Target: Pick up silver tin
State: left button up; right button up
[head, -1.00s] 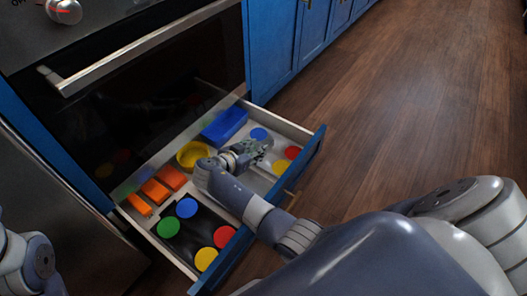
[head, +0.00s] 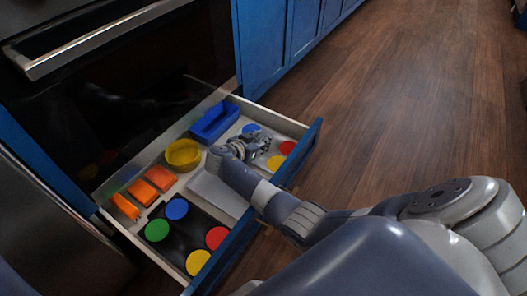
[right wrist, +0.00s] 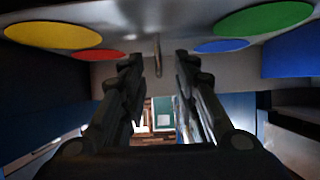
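The silver tin (right wrist: 165,25) is a flat grey piece with coloured round discs, at the right end of the open drawer (head: 298,128). In the head view its blue disc (head: 251,128), red disc (head: 288,147) and yellow disc (head: 276,162) show. The right wrist view also shows a green disc (right wrist: 264,17). My right gripper (head: 262,145) is over the tin and hides part of it. In the right wrist view its two fingers (right wrist: 158,65) are apart, with a thin grey stub between them. Contact cannot be told. My left gripper is out of view.
A black tray (head: 186,235) with similar discs lies at the drawer's near left. Orange blocks (head: 144,192), a yellow bowl (head: 183,154) and a blue bin (head: 214,122) line the back. The oven (head: 110,90) stands behind; open wooden floor (head: 400,110) lies right.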

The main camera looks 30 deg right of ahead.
jog(key=shift+b+x, duration=0.3)
jog(key=shift+x, duration=0.6)
jog(key=shift+r, duration=0.1)
grip_shut()
jog(key=shift+r, duration=0.1)
